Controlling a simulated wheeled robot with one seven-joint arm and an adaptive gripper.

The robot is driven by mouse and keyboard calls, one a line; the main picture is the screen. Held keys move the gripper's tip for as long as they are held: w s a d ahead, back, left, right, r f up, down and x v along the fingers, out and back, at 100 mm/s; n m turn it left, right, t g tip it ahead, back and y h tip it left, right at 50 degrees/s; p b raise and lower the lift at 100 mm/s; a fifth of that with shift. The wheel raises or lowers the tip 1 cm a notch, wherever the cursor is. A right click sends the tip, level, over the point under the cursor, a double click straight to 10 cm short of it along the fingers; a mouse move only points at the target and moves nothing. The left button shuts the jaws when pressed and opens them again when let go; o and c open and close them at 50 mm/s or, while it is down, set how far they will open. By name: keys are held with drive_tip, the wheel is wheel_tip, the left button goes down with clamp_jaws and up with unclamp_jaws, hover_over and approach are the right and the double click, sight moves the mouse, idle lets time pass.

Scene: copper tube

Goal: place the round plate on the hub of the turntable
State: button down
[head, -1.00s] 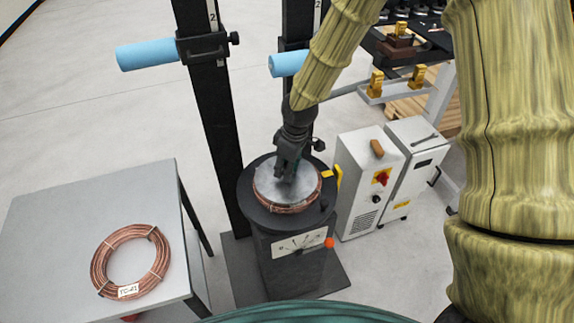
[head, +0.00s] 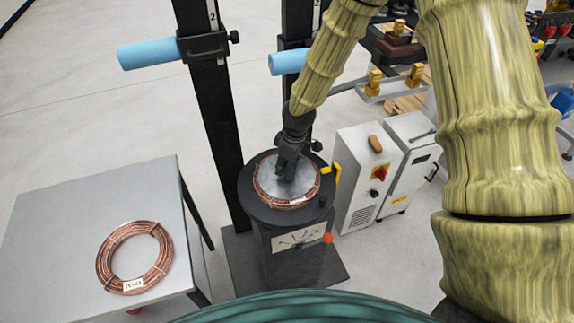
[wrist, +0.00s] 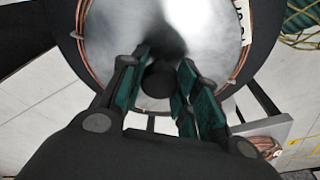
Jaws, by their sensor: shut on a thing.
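The round plate (head: 304,177) is a grey metal disc with a dark knob in its middle. It lies level over the turntable (head: 250,204), inside a ring of copper tube (head: 291,206) that lies on the black top. My gripper (head: 287,170) comes down from above, with its fingers at the plate's centre. In the wrist view, the green-padded fingers (wrist: 160,82) stand on both sides of the dark knob, with the shiny plate (wrist: 206,22) beyond. The turntable's hub is hidden under the plate and gripper, so I cannot tell whether the plate rests on it.
A grey table (head: 60,222) at left carries a tagged copper coil (head: 158,268). Black posts with blue rollers (head: 160,53) stand behind the turntable. White cabinets (head: 352,188) stand close on its right. Open floor lies at the upper left.

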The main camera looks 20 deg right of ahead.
drive_tip(key=shift+f, duration=0.1)
drive_tip(key=c, duration=1.1)
unclamp_jaws()
drive_tip(key=shift+o, duration=0.2)
wheel_tip(320, 180, up, 12)
drive_tip(key=s+d+b, duration=0.1)
drive_tip(key=b, duration=0.1)
drive_tip(key=shift+d, duration=0.2)
drive_tip(key=shift+s, duration=0.1)
